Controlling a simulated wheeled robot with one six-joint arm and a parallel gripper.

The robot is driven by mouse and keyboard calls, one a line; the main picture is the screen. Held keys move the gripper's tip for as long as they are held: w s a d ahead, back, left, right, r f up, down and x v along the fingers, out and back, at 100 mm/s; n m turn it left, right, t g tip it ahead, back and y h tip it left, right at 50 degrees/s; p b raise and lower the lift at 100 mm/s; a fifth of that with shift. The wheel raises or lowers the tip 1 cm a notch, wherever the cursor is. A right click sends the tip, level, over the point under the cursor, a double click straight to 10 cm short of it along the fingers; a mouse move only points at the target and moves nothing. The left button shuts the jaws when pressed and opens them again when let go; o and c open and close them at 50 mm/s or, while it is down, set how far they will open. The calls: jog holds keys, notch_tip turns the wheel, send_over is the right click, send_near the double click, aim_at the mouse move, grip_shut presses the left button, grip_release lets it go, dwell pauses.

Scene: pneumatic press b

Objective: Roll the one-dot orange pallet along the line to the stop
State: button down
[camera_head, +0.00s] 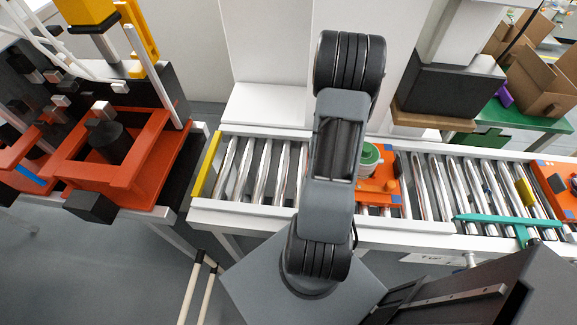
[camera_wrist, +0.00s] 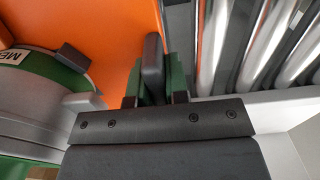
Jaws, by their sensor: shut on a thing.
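An orange pallet (camera_head: 378,190) carries a round part with a green top (camera_head: 369,155) on the roller line, just right of my arm; my arm covers its left part. I cannot make out its dot marks. In the wrist view the orange pallet (camera_wrist: 120,25) fills the upper left, with the grey and green round part (camera_wrist: 40,90) on it. My gripper (camera_wrist: 153,72) is shut at the pallet's right edge beside the rollers; the exact grip spot is partly hidden. In the head view my arm hides the gripper. A yellow end bar (camera_head: 206,165) stands across the line's left end.
Bare rollers (camera_head: 262,170) lie between my arm and the yellow bar. A second orange pallet (camera_head: 560,185) sits at the far right, beyond a teal bar (camera_head: 505,221) and a yellow block (camera_head: 525,192). An orange press frame (camera_head: 150,165) stands left of the line.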

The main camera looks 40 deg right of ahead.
aim_at(391, 169)
jog(key=shift+s+d, duration=1.45)
jog(key=shift+s+d+b, duration=0.6)
jog(key=shift+s+d, duration=3.4)
jog(key=shift+s, duration=0.05)
jog(key=shift+s+d+f+b, duration=0.15)
jog(key=shift+s+d+b, duration=0.15)
jog(key=shift+s+d, duration=0.6)
